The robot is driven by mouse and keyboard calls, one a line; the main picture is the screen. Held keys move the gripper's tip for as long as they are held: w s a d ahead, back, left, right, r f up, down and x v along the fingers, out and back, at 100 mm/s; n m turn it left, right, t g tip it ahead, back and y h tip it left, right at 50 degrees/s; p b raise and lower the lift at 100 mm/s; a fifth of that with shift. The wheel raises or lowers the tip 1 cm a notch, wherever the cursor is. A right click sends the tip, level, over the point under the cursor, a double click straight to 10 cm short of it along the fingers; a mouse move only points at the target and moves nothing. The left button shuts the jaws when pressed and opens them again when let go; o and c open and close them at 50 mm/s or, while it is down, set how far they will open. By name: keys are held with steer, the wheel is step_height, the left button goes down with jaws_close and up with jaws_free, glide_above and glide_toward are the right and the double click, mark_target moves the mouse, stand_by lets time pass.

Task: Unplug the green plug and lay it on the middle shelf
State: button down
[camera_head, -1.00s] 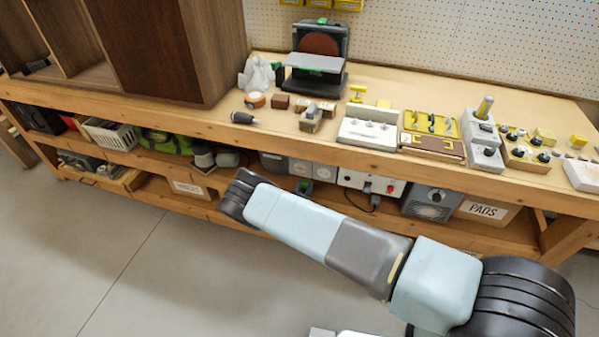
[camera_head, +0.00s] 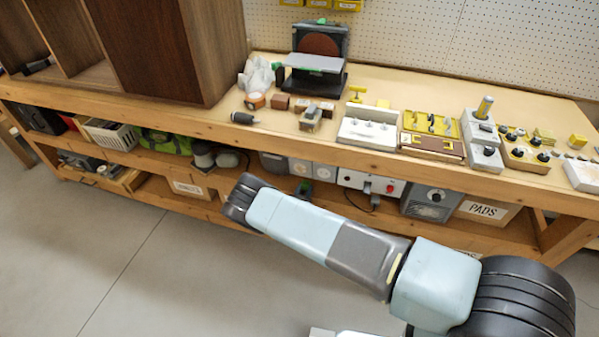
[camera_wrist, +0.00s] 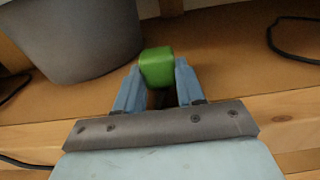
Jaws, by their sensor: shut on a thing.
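In the wrist view my gripper (camera_wrist: 156,84) has its two blue-grey fingers on either side of a green block-shaped plug (camera_wrist: 157,66). The fingers are shut on the plug, and its green end sticks out past the fingertips. The plug's lower part is hidden between the fingers, so I cannot tell whether it still sits in a socket.
A grey bin-like container (camera_wrist: 80,40) and black cables (camera_wrist: 290,40) lie ahead of my gripper over a wooden board. The bench top (camera_head: 400,85) carries a sander (camera_head: 318,60) and several small fixtures.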

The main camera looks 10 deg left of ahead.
steer(key=shift+s+d+f, duration=0.15)
steer(key=shift+s+f, duration=0.1)
steer(key=shift+f, duration=0.55)
steer(key=c, duration=0.8)
jaws_free()
steer(key=shift+o, duration=0.5)
steer(key=shift+s, duration=0.25)
steer(key=shift+o, duration=0.2)
steer(key=shift+s+a+r, duration=0.15)
steer(key=shift+s, duration=0.75)
steer(key=shift+s+a+r, duration=0.1)
steer(key=shift+s+r, duration=0.05)
steer(key=shift+s, duration=0.7)
steer(key=shift+s+a+r, duration=0.15)
steer(key=shift+s, duration=0.75)
steer(key=shift+s+a+r, duration=0.1)
steer(key=shift+s+r, duration=0.05)
steer(key=shift+s, duration=1.3)
steer(key=shift+s+a+r, duration=0.1)
steer(key=shift+s+r, duration=0.05)
steer(key=shift+s, duration=1.25)
steer(key=shift+s, duration=0.1)
